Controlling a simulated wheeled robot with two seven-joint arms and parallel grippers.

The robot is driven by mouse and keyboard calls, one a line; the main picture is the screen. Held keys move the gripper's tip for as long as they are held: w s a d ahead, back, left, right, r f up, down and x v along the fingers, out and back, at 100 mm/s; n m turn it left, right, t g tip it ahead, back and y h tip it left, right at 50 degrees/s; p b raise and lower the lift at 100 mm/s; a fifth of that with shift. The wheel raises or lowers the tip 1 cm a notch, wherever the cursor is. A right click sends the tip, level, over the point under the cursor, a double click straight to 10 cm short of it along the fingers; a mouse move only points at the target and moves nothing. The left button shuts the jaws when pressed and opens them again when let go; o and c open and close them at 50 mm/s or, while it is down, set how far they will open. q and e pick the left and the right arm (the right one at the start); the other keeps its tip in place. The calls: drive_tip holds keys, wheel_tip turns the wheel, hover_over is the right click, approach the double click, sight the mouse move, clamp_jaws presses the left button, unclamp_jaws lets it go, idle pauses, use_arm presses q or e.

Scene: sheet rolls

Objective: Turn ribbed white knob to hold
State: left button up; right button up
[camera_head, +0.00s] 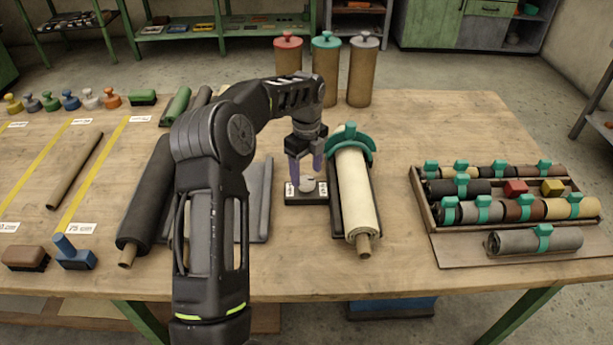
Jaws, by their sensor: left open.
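The ribbed white knob (307,184) sits on a small dark base (306,199) with white labels on its left and right sides, near the middle of the table. The labels are too small to read. My left gripper (306,172) points down over the knob, with its purple fingers apart, one at each side of the knob's top. I cannot tell whether the fingers touch it. The fingers hide part of the knob. My right gripper is not in view.
Tall capped canisters (325,75) stand behind. A wooden tray (427,212) of strapped rolls is at the right.

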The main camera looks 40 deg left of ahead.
sight(307, 180)
use_arm(q)
wheel_tip(307, 180, up, 5)
drive_tip(key=shift+r, duration=0.2)
idle(0.6)
